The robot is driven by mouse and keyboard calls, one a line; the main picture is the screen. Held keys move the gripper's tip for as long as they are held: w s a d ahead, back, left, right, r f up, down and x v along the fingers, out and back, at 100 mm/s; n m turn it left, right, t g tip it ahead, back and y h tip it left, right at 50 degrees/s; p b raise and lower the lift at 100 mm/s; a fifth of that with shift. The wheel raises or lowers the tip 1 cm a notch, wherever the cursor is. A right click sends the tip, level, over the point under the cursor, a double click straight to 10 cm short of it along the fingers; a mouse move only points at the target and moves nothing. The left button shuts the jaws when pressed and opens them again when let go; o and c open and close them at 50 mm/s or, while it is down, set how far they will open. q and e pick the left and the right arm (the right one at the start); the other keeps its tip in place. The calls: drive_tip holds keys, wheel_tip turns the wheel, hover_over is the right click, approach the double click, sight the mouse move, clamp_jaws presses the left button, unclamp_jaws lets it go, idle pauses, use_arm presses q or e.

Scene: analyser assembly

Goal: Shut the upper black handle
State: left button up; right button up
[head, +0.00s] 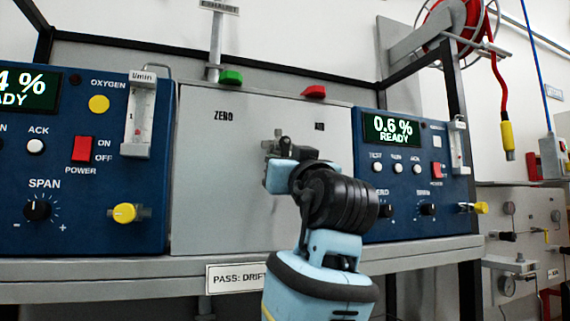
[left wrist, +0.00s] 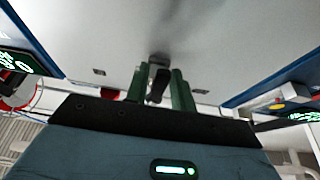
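The grey panel (head: 225,170) stands upright between two blue instruments. In the left wrist view a dark handle (left wrist: 157,82) sticks out from the pale panel face (left wrist: 210,40). My left gripper (head: 280,150) is at the middle of the panel in the head view; its wrist and fingers hide most of the handle there. In the left wrist view the left gripper's green fingers (left wrist: 160,90) stand apart, one on each side of the handle. I cannot tell whether they press on it. My right gripper is in neither view.
A green knob (head: 231,77) and a red knob (head: 314,91) sit above the panel's top edge. The left blue instrument (head: 60,150) and right blue instrument (head: 400,215) flank it, each with a yellow knob low down. A grey shelf edge (head: 120,268) runs below.

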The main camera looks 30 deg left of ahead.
use_arm(q)
drive_tip(key=shift+o, duration=0.9)
